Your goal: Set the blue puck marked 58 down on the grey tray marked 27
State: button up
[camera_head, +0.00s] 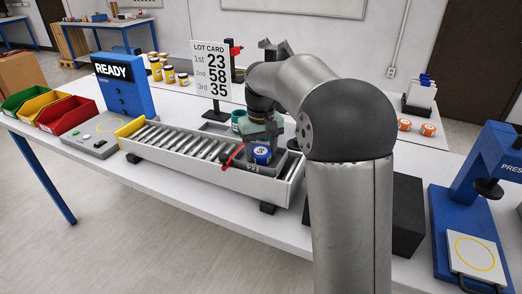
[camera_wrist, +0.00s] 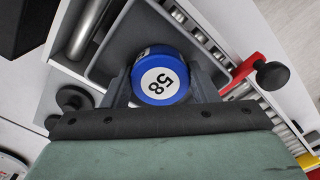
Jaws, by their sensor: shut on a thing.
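The blue puck marked 58 (camera_wrist: 160,78) is between the two fingers of my gripper (camera_wrist: 168,88), its white number face toward the wrist camera. In the head view the puck (camera_head: 262,155) shows below my gripper (camera_head: 262,143), at the right part of the roller conveyor. The grey tray (camera_wrist: 120,45) lies under and around the puck in the wrist view. In the head view the tray (camera_head: 253,168) has a small mark on its front that is too small to read surely. I cannot tell whether the puck touches the tray floor.
The roller conveyor (camera_head: 178,141) has raised side rails. A red stop arm (camera_head: 232,156) with a black knob (camera_wrist: 272,75) is close beside the tray. A lot card (camera_head: 212,70) lists 23, 58, 35. A blue press (camera_head: 470,205) is at right.

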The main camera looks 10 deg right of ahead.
aim_at(261, 151)
jog(key=shift+f, duration=0.1)
jog(key=o, duration=1)
notch_tip(261, 151, up, 12)
jog(key=shift+m, duration=0.5)
jog(key=s+f, duration=0.6)
jog(key=s, duration=0.4)
jog(key=s+f, duration=0.6)
jog(key=s, duration=0.4)
jog(key=s+a+f, duration=0.1)
jog(key=s+f, duration=0.5)
jog(key=s, duration=0.5)
jog(key=shift+p, duration=0.3)
